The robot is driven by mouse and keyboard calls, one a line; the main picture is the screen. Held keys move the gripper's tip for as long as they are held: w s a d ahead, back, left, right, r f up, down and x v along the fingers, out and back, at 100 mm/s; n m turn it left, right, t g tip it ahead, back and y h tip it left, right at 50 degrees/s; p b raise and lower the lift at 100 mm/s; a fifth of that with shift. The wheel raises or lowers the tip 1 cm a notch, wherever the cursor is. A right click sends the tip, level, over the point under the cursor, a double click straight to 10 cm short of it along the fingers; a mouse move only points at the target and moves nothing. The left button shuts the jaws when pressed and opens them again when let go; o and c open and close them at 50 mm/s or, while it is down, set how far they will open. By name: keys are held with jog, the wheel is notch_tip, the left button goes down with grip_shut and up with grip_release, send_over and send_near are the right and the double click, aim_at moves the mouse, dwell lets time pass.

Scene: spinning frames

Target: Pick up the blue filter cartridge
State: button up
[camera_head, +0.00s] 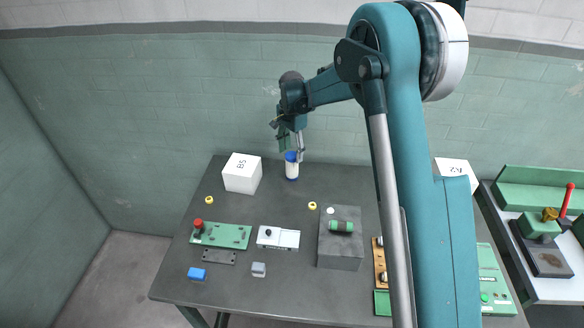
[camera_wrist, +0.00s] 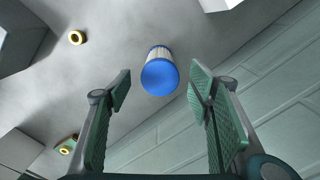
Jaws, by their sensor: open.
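The blue filter cartridge (camera_head: 292,170) stands upright at the back of the dark table, with a blue cap on a white body. In the wrist view the cartridge (camera_wrist: 159,75) shows its round blue end, with the pale ribbed body behind it. My gripper (camera_head: 291,145) is right over the cartridge in the head view. In the wrist view my gripper (camera_wrist: 158,90) is open, with one green-padded finger on each side of the cartridge and a visible gap to both. The cartridge's lower end is partly hidden by its cap in the wrist view.
A white box marked B5 (camera_head: 242,174) stands just left of the cartridge. Small yellow rings (camera_head: 312,206) lie nearby. A grey block (camera_head: 341,248) carries a green cylinder (camera_head: 341,226). A green board (camera_head: 222,235) lies at front left. The wall is close behind.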

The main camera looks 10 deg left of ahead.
aim_at(292, 155)
jog(key=shift+f, duration=1.7)
jog(key=shift+f, duration=1.3)
jog(key=shift+f, duration=2.6)
jog(key=c, duration=1)
